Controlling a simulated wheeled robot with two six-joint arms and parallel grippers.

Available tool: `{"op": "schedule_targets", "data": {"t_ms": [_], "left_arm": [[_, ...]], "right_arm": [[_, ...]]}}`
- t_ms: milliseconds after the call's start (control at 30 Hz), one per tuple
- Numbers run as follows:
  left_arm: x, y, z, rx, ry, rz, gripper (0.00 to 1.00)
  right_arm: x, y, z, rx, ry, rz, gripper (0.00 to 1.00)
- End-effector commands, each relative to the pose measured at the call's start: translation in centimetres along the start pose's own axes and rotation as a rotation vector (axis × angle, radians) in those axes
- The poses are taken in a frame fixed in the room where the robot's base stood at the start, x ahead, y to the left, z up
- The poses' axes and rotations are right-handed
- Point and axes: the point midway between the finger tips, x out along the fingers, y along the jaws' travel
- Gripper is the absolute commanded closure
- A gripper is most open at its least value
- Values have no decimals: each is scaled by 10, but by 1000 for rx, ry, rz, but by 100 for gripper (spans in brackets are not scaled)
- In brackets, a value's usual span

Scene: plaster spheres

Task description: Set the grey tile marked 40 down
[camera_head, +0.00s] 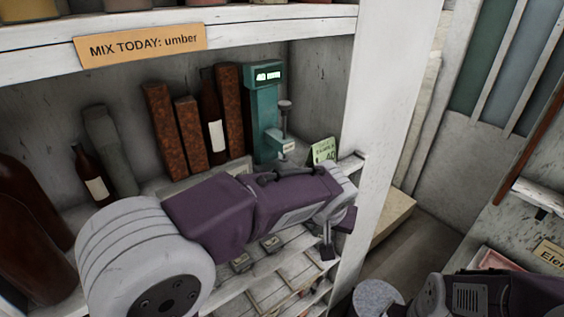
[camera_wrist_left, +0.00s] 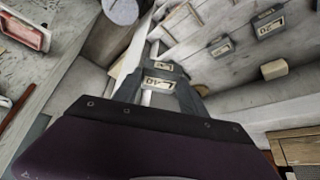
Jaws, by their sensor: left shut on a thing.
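The grey tile marked 40 (camera_wrist_left: 160,83) shows in the left wrist view with a pale label, held between the fingers of my left gripper (camera_wrist_left: 163,74). My left gripper is shut on it. In the head view my left gripper (camera_head: 327,248) hangs at the end of the purple arm, by the right end of the shelving; the tile cannot be made out clearly there. The wrist view shows slatted shelving beyond the tile; I cannot tell whether the tile touches anything. My right gripper is not in view.
Other labelled grey tiles (camera_head: 270,243) lie on the lower slatted shelf. A teal device (camera_head: 265,105) and a green card (camera_head: 323,151) stand on the shelf above, with bottles and rusty blocks to the left. A white upright panel (camera_head: 385,100) bounds the shelf's right side.

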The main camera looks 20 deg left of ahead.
Motion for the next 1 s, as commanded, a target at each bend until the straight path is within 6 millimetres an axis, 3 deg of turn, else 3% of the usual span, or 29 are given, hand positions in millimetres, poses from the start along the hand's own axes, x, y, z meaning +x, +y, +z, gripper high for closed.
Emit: {"op": "schedule_targets", "data": {"t_ms": [33, 200, 333, 567, 800, 1000], "left_arm": [[-21, 4, -12, -22, 10, -7, 98], [-75, 9, -32, -120, 16, -47, 98], [-96, 9, -36, -166, 15, -67, 98], [-98, -2, -43, -182, 12, -75, 98], [-79, -67, -81, -186, 10, -78, 98], [-64, -102, -101, -180, 12, -75, 98]], "right_arm": [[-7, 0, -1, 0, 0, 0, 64], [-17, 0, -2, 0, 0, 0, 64], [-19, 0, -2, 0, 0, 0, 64], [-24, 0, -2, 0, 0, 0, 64], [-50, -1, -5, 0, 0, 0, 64], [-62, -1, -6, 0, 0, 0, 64]]}}
